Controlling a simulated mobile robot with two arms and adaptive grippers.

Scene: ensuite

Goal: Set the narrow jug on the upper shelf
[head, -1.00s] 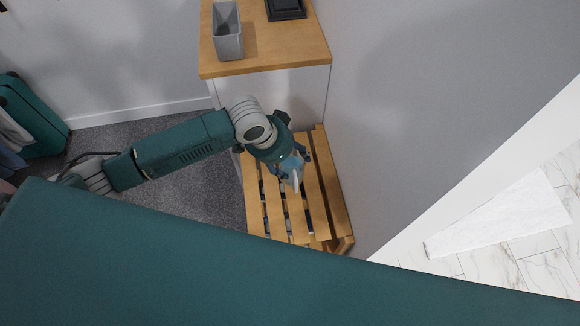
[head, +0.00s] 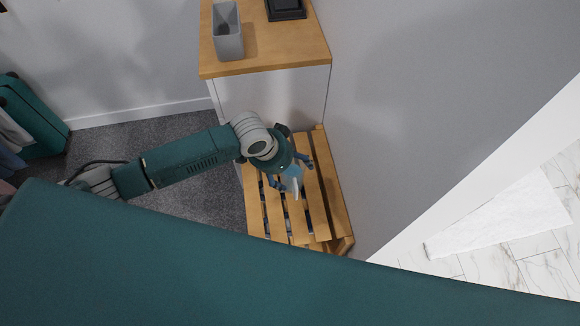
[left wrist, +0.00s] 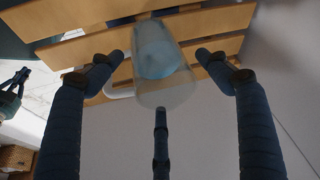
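The jug (head: 293,182), pale blue and see-through with a whitish handle, is at the slatted wooden shelf unit (head: 325,185), over its top slats. In the left wrist view the jug (left wrist: 160,62) is between the spread fingers of my left gripper (left wrist: 158,62), with a gap on each side. In the head view my left gripper (head: 290,172) reaches over the slats from the left, its fingers apart around the jug. The jug's contact with the slats is hard to make out. What seems to be my right gripper (left wrist: 15,78) shows small at the left wrist view's left edge.
A wood-topped white cabinet (head: 270,62) stands behind the shelf unit, with a grey bin (head: 228,35) and a black item (head: 286,9) on top. A wall (head: 400,110) runs close along the right. A green suitcase (head: 35,115) stands at far left. Carpet lies between.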

